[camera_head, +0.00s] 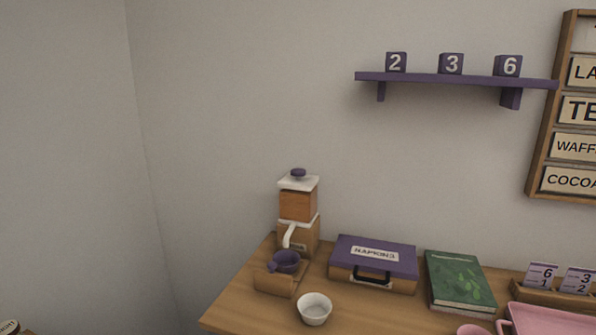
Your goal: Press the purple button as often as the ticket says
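No purple button can be made out in this view. Several small number cards stand in a wooden holder (520,292) at the lower right. One card (541,274) shows a 6 over a 1, and another card (577,281) shows a 3 over a 2. I cannot tell whether either is the ticket. Neither of my grippers is in view.
A purple shelf (440,78) holds cubes reading 2, 3, 6.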

